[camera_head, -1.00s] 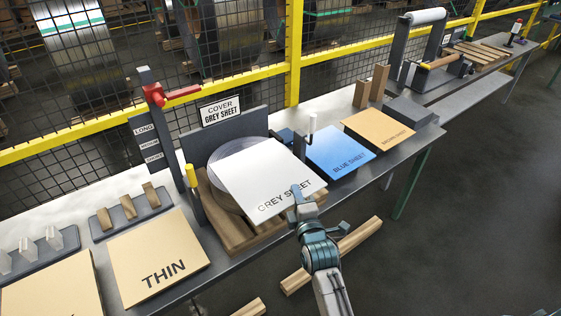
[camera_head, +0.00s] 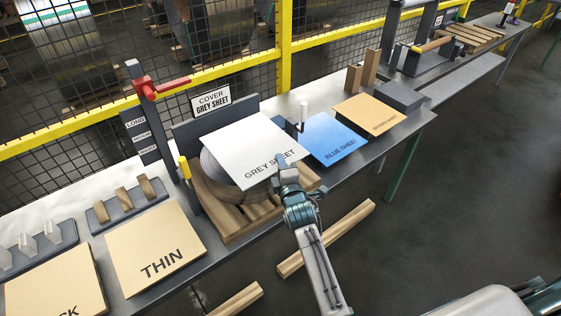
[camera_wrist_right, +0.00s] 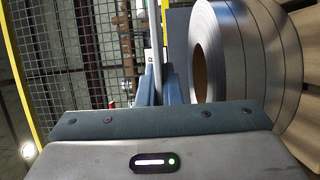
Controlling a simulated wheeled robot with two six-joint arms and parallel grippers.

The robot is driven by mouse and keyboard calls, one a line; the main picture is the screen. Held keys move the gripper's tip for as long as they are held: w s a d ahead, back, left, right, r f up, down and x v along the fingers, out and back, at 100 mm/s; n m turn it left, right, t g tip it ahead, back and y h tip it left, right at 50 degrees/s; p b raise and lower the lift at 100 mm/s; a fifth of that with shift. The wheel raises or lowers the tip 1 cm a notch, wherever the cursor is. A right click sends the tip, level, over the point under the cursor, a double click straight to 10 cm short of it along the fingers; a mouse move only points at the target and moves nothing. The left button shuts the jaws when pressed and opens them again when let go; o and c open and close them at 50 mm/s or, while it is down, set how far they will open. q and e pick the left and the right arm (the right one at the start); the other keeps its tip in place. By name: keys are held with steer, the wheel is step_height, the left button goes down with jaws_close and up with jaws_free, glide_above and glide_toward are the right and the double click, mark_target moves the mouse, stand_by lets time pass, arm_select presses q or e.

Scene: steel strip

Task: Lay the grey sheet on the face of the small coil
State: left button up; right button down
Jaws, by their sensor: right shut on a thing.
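The grey sheet (camera_head: 247,148) is a pale square lettered GREY SHEET. In the head view it lies over the small coil (camera_head: 211,170) and hides most of its face. The coil's left edge and front side show below the sheet. My right gripper (camera_head: 287,168) is shut on the sheet's near right edge. My left gripper is not in view.
The coil rests on a wooden pallet (camera_head: 243,226). A red-handled post (camera_head: 137,98) and a yellow-topped peg (camera_head: 184,168) stand left of it. A blue sheet (camera_head: 330,136) and a brown sheet (camera_head: 364,115) lie to the right. A THIN board (camera_head: 150,235) lies left.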

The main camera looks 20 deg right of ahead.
step_height(320, 180, down, 6)
steer(key=b, duration=0.4)
steer(key=shift+f+b, duration=0.25)
steer(key=shift+b, duration=0.05)
steer(key=shift+f+b, duration=0.35)
steer(key=shift+f, duration=0.05)
steer(key=c, duration=1.5)
jaws_free()
steer(key=s+p, duration=0.1)
steer(key=s, duration=0.2)
steer(key=s+p, duration=0.1)
steer(key=s, duration=0.3)
steer(key=s+p, duration=0.1)
steer(key=s, duration=0.2)
steer(key=shift+s+a, duration=0.25)
steer(key=shift+s, duration=0.15)
